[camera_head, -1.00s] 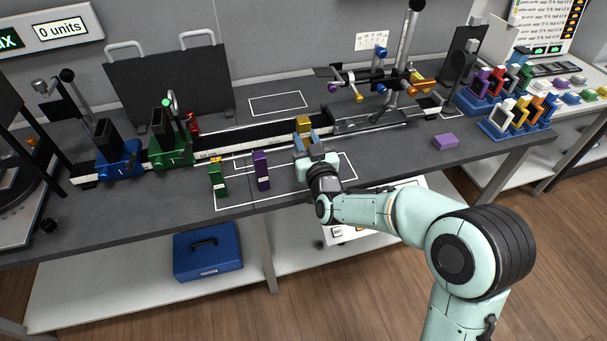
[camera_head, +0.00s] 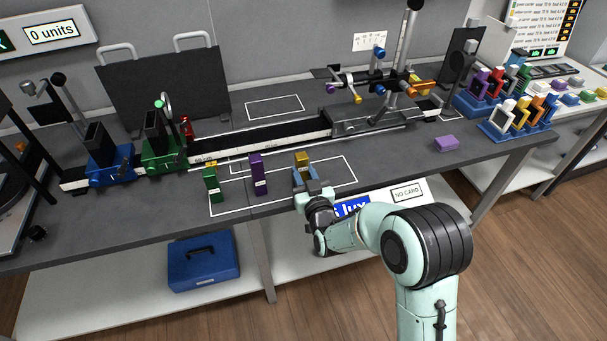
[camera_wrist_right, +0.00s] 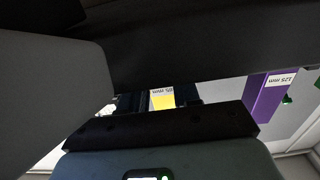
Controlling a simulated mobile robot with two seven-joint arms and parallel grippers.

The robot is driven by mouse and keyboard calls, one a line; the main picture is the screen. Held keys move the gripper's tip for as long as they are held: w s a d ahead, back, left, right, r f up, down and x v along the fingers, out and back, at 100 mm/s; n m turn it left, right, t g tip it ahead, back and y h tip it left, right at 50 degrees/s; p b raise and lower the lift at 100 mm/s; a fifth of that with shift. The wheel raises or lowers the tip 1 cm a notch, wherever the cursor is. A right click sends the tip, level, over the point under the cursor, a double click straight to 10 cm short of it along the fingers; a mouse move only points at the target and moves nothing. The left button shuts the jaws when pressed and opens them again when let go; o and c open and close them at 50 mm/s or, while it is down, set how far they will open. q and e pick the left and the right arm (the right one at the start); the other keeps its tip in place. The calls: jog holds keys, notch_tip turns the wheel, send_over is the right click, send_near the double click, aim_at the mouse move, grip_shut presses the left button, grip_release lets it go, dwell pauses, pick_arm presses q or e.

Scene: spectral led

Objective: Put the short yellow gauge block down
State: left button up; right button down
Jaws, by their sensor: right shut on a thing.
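The short yellow gauge block (camera_head: 302,158) is between the fingers of my right gripper (camera_head: 305,172), which is shut on it. It is over the right part of the white-outlined area (camera_head: 352,170) on the bench; I cannot tell whether its base touches the surface. In the right wrist view the yellow block (camera_wrist_right: 162,103) shows between the fingers with a label above it. A purple block (camera_head: 257,174) stands left of it and a green block (camera_head: 212,185) further left. The purple block, labelled 125 mm, also shows in the right wrist view (camera_wrist_right: 268,97). My left gripper is not in view.
A long rail (camera_head: 270,137) runs behind the blocks, with blue (camera_head: 110,165) and green (camera_head: 163,153) carriers at its left. A purple slab (camera_head: 446,143) lies to the right. Racks of coloured frames (camera_head: 515,125) stand further right. The bench around the slab is clear.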

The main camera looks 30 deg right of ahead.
jog(key=shift+f, duration=0.15)
jog(key=c, duration=0.8)
grip_release()
jog(key=shift+s, duration=0.25)
jog(key=v, duration=1.1)
jog(key=shift+s+a, duration=0.2)
jog(key=shift+s, duration=0.05)
